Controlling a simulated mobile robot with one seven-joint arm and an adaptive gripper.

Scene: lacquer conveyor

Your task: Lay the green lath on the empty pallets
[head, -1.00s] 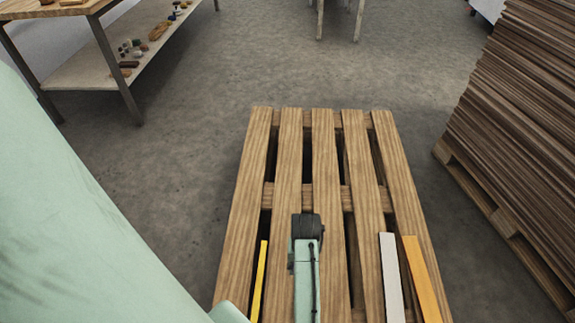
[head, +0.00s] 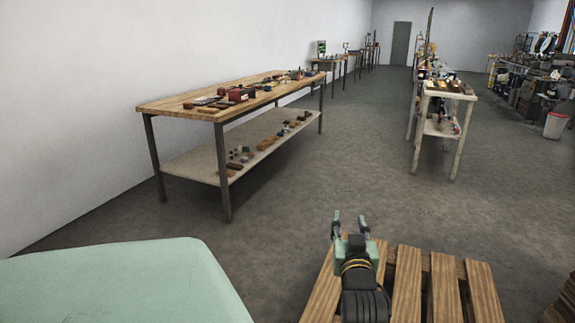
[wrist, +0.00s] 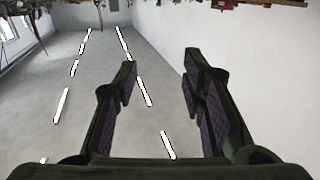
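My gripper (head: 350,221) is raised over the slatted wooden pallet (head: 408,285), near its far left part in the head view. Its two fingers stand apart and point away from my body. In the wrist view my gripper (wrist: 159,70) is open, with nothing between the fingers. Only the pallet's far end shows, and its visible slats are bare. No green lath can be seen in either current view.
A wooden workbench (head: 195,108) with small items and a lower shelf stands left. A narrow cart (head: 447,95) stands at the back right. Brown stacked material (head: 562,303) shows at the lower right edge. Grey floor (head: 300,195) between them is clear.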

